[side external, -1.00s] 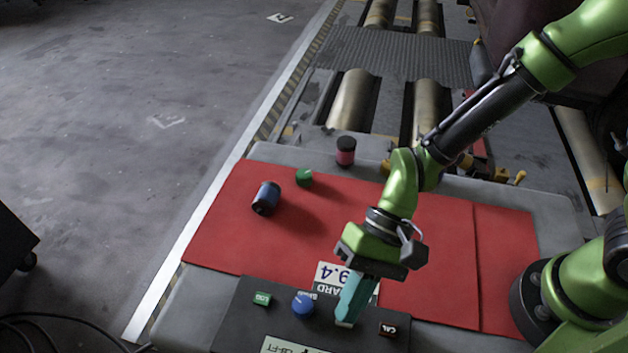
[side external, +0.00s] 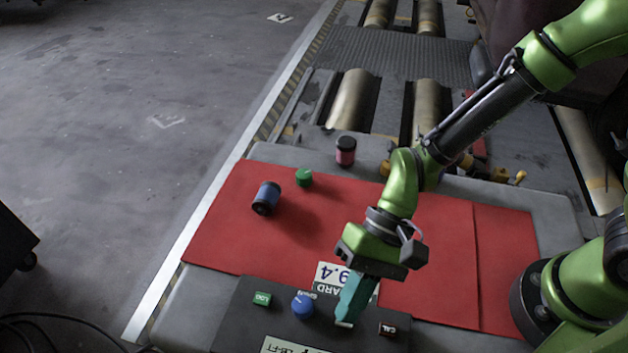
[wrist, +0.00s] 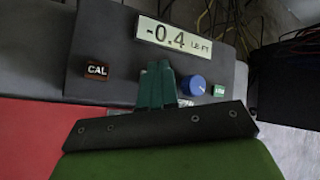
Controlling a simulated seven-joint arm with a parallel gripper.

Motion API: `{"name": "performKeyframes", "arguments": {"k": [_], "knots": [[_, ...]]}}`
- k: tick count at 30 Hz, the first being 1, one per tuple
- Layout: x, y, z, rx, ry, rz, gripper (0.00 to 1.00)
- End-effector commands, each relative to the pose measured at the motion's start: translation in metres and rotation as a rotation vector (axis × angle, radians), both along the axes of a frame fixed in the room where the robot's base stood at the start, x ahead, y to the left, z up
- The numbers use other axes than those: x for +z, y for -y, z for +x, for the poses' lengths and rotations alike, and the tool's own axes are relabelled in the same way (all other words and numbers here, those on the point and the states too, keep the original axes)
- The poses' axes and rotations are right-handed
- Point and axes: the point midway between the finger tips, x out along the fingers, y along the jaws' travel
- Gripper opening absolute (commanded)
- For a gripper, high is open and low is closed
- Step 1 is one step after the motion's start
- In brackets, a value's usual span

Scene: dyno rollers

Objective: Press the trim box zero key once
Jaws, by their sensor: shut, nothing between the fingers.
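The trim box (side external: 234,325) is a dark panel at the bottom of the side view. It has a green LOG key (side external: 262,299), a blue knob (side external: 302,305) and a dark CAL key (side external: 388,329) with an orange edge. Its display (wrist: 174,39) reads -0.4 LB-FT in the wrist view. My gripper (side external: 345,321) is shut and empty, with its teal fingers pointing down at the panel between the knob and the CAL key. No key marked zero shows; the fingers cover that spot. I cannot tell whether the tips touch.
A red mat (side external: 225,225) lies behind the box. A blue cylinder (side external: 266,198) lies on it beside a small green item (side external: 304,177). A dark-capped pink jar (side external: 345,151) stands behind the mat.

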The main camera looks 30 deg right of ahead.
Motion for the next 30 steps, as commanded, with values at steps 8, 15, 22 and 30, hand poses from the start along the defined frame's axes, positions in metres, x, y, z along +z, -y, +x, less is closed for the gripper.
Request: {"name": "performKeyframes", "arguments": {"k": [8, 15, 22, 30], "knots": [[0.0, 0.0, 0.0, 0.0, 0.0, 0.0, 0.0], [-0.0041, 0.0001, -0.0001, 0.0, -0.001, 0.0, 0.0], [-0.0088, 0.0001, -0.0001, 0.0, 0.0, 0.0, 0.0], [-0.0089, 0.0001, -0.0001, 0.0, 0.0, 0.0, 0.0]]}}
